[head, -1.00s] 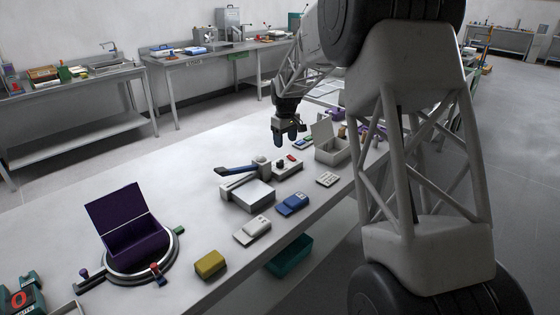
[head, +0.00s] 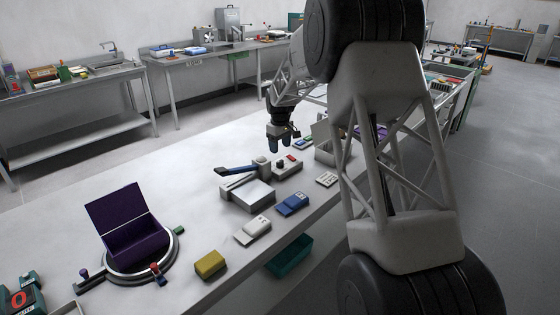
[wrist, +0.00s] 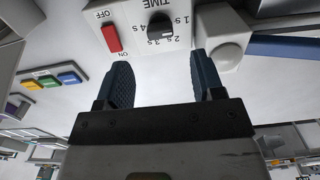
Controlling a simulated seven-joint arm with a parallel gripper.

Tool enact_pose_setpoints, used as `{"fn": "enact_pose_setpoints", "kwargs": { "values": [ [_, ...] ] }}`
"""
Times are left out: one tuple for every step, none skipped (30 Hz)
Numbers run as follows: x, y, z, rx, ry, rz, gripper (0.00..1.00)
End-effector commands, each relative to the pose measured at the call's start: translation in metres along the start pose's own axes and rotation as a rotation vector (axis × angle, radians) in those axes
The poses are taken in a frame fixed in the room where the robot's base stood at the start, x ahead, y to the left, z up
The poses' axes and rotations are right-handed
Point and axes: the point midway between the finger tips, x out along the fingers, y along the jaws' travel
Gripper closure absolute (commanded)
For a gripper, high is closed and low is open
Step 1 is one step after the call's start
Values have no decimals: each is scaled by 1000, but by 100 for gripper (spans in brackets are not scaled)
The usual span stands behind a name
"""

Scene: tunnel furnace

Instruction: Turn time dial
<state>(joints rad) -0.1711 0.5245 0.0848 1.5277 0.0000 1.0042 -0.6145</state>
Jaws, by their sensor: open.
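The time dial (wrist: 160,27) is a black knob on a light control box, with "TIME" and second marks printed around it, in the wrist view. In the head view the dial (head: 280,164) is a small dark knob on the box beside the blue-handled device. A red OFF/ON switch (wrist: 112,38) sits left of the dial. My gripper (wrist: 164,77) is open and empty. Its blue fingertips point toward the box, spread to either side of the dial's line, and seem short of it. In the head view my gripper (head: 279,147) hangs above the box.
A device with a blue lever (head: 237,170) stands directly beside the box; its lever (wrist: 285,46) is close right of my fingers. Green, yellow and blue buttons (wrist: 54,80) lie to the left. A purple open box (head: 130,225) stands farther off on the table.

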Motion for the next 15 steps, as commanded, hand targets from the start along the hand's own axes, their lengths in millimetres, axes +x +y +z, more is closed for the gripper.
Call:
{"fn": "enact_pose_setpoints", "kwargs": {
  "values": [
    [5,0,0,0,-1,-1,38],
    [8,0,0,0,-1,-1,38],
    [12,0,0,0,-2,-1,38],
    [15,0,0,0,-2,-2,38],
    [18,0,0,0,-2,-2,38],
    [23,0,0,0,-2,-1,38],
    [26,0,0,0,-1,-1,38],
    [30,0,0,0,-1,-1,38],
    [35,0,0,0,-1,-1,38],
    [39,0,0,0,-1,-1,38],
    [42,0,0,0,-2,-1,38],
    [47,0,0,0,-2,-1,38],
    [51,0,0,0,-2,-1,38],
    [54,0,0,0,-1,-1,38],
    [57,0,0,0,-1,-1,38]
  ]
}}
